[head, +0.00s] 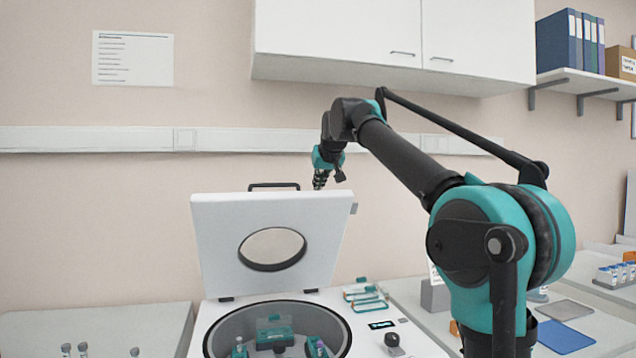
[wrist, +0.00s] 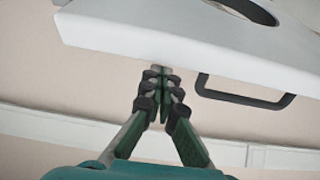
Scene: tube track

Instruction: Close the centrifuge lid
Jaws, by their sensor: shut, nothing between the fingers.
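The white centrifuge (head: 222,318) stands at the lower middle of the head view. Its white lid (head: 215,225), with an oval window, stands raised and tilted back. A dark handle (head: 274,186) sits on the lid's top edge; it also shows in the wrist view (wrist: 243,100). The open bowl (head: 340,330) below holds teal tube buckets. My gripper (head: 321,180) is at the upper right corner of the lid, beyond its top edge. In the wrist view the fingertips (wrist: 160,75) are together and empty, close to the lid's edge (wrist: 180,55). I cannot tell whether they touch it.
A white wall cabinet (head: 370,40) hangs above the lid. Benches flank the centrifuge, with capped tubes (head: 75,350) at left and a blue mat (head: 565,336) at right. A teal rack (head: 365,297) sits on the centrifuge's top beside the bowl.

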